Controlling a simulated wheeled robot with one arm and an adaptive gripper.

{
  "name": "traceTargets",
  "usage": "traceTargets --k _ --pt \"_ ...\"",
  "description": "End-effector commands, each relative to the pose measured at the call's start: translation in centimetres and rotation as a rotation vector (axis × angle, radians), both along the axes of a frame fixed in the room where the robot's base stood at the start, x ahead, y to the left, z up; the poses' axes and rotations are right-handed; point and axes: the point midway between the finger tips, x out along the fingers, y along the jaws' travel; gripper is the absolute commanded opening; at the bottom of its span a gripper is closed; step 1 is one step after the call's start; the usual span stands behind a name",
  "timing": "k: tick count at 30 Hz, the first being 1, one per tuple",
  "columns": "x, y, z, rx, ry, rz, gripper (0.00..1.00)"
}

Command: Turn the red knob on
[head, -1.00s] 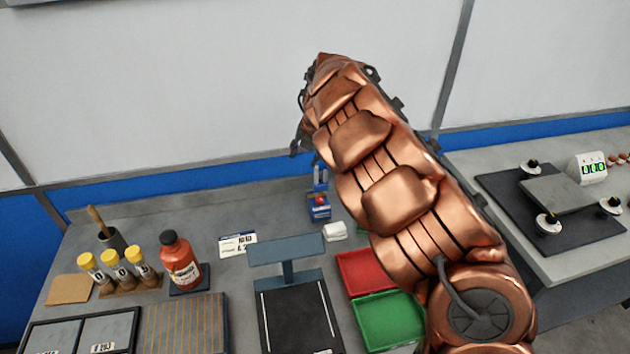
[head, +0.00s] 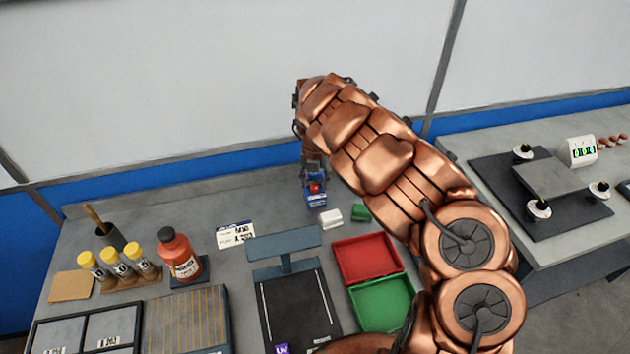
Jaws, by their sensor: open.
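The red knob (head: 314,188) is small and sits on a blue box (head: 316,201) at the back of the bench. My copper arm reaches in from the lower right, and its end is above and just behind the knob. My gripper (head: 314,172) points down close over the box and is partly hidden by the arm. Its fingers are small and dark here; I cannot tell whether they touch the knob. Nothing shows held in it.
In front are a red tray (head: 369,260), a green tray (head: 381,303) and a dark stand (head: 285,242). A red bottle (head: 178,256) stands left. The back wall is close behind.

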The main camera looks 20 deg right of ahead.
Motion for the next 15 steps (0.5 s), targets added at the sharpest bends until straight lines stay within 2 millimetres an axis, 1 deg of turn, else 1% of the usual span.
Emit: traceTargets --k 5,12,13,15 --pt "-0.15 -0.06 -1.13 0.001 0.005 -0.001 0.51" --pt "-0.10 -0.13 -1.25 0.000 0.002 -0.002 0.51" --pt "-0.09 -0.14 -1.24 0.000 0.002 -0.002 0.49" --pt "-0.08 -0.14 -1.23 0.000 0.002 -0.002 0.41"
